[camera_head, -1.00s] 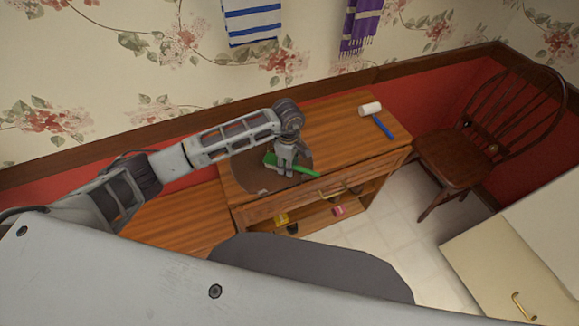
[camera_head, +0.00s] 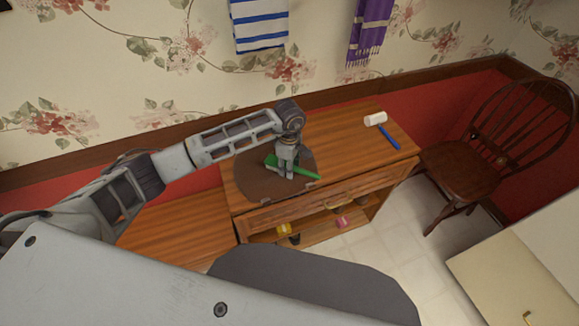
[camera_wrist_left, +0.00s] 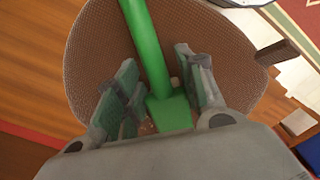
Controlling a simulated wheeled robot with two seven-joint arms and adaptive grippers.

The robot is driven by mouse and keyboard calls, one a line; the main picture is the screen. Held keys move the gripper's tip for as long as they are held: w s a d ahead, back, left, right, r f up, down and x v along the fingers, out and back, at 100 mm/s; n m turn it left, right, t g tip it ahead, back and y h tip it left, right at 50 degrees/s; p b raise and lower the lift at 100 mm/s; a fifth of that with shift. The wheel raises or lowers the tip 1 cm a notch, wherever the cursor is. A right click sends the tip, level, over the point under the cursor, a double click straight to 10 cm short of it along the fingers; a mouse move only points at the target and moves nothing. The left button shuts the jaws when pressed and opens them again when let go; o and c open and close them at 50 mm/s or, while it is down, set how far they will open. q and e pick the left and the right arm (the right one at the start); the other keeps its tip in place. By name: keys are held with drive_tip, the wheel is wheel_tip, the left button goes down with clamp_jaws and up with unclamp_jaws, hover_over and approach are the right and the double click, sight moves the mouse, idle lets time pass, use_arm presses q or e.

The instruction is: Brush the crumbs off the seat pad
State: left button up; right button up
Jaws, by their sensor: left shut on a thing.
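The seat pad (camera_head: 250,186) is a dark brown rounded pad lying on the wooden cabinet top; its woven surface fills much of the left wrist view (camera_wrist_left: 205,50). My left gripper (camera_head: 287,172) is over the pad, pointing down, shut on a green brush (camera_head: 304,174). In the left wrist view the brush's green handle (camera_wrist_left: 146,40) runs between the two fingers (camera_wrist_left: 160,95). The brush is at or just above the pad; I cannot tell whether it touches. Crumbs cannot be made out clearly. My right gripper is not in view.
A white-headed roller with a blue handle (camera_head: 388,135) lies on the cabinet top (camera_head: 345,140) at right. Small yellow (camera_head: 284,229) and pink (camera_head: 341,222) items sit on the shelf below. A wooden chair (camera_head: 465,170) stands right. Towels (camera_head: 260,25) hang on the wall.

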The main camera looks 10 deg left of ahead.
use_arm(q)
drive_tip(key=shift+w+a+f+b, duration=0.1)
drive_tip(key=shift+w+a+b, duration=0.55)
drive_tip(key=shift+w, duration=0.15)
drive_tip(key=shift+w+a+f+b, duration=0.1)
drive_tip(key=shift+w+a+b, duration=0.4)
drive_tip(key=shift+w+b, duration=0.2)
drive_tip(key=shift+w+a, duration=0.1)
drive_tip(key=shift+w, duration=0.05)
drive_tip(key=shift+w+a, duration=0.1)
drive_tip(key=shift+w, duration=0.05)
drive_tip(key=shift+w+a+b, duration=0.75)
drive_tip(key=shift+w+b, duration=0.25)
drive_tip(key=shift+w, duration=0.1)
drive_tip(key=shift+w+a+r, duration=0.1)
drive_tip(key=shift+w+a, duration=0.1)
drive_tip(key=shift+w, duration=0.1)
drive_tip(key=shift+b, duration=0.45)
